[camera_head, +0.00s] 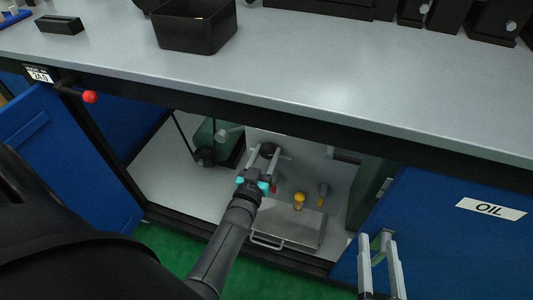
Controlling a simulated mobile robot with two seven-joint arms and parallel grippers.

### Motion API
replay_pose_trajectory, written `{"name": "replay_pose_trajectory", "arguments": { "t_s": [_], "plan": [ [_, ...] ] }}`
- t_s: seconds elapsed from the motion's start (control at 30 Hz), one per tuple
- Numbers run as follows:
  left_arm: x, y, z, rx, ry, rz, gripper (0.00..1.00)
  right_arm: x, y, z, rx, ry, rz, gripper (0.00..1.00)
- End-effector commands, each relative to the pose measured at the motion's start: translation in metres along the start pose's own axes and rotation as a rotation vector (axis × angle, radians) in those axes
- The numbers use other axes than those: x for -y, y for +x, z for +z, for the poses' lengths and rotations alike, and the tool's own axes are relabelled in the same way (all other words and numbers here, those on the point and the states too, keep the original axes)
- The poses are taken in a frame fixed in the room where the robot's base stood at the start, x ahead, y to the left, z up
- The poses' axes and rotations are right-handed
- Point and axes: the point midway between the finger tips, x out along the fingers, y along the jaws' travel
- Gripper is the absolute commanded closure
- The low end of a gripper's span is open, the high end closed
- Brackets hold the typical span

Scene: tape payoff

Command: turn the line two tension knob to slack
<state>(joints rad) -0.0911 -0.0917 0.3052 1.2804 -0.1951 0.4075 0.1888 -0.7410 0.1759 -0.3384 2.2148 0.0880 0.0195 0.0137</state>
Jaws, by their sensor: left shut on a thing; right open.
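My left gripper (264,160) reaches into the open cabinet under the bench. Its fingers are shut on a dark round knob (267,149) at the grey panel (291,143); the fingers hide part of it. No label shows which line this knob belongs to, and its pointer setting cannot be read. My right gripper (379,248) is open and empty, in front of the blue door at the lower right.
Two yellow-topped fittings, one nearer (299,201) and one farther (322,191), stand right of my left gripper. A blue door with an OIL label (490,209) is at right. The bench edge overhangs the opening. A black bin (195,27) stands on the bench.

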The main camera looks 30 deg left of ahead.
Motion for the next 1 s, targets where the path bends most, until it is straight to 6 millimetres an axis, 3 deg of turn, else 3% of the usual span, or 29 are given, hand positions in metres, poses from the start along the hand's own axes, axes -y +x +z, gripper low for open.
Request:
{"name": "replay_pose_trajectory", "arguments": {
  "t_s": [0.03,0.23,0.63,1.0],
  "plan": [
    [0.000,0.000,0.000,0.000,0.000,0.000,0.78,0.000,0.000,0.000,0.000,0.000,0.000,0.50],
    [0.000,0.000,0.000,0.001,0.000,0.000,1.00,0.000,0.000,0.000,0.000,0.000,0.000,0.50],
    [0.000,-0.001,0.000,0.001,-0.073,0.001,1.00,-0.006,0.003,0.001,0.059,-0.018,0.013,0.50],
    [0.000,-0.001,0.000,0.003,-0.364,0.000,1.00,-0.023,0.004,0.011,0.262,-0.059,0.054,0.50]
  ]
}}
